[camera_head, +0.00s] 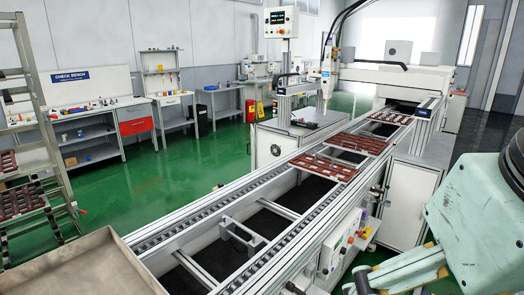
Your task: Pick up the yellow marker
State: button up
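I cannot make out the yellow marker for certain. A small yellow item (367,230) shows on the near side of the conveyor, among small coloured parts; it is too small to tell what it is. My mint-green arm fills the lower right corner and runs out of the bottom edge. My gripper does not show clearly in this view, so its fingers and anything in them cannot be seen.
The conveyor (215,222) runs from front left to back right, with red-brown part trays (362,143) on it. A beige tray (85,272) is at the front left. A rack (45,135) and check bench (85,125) stand left. Green floor (150,190) lies between.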

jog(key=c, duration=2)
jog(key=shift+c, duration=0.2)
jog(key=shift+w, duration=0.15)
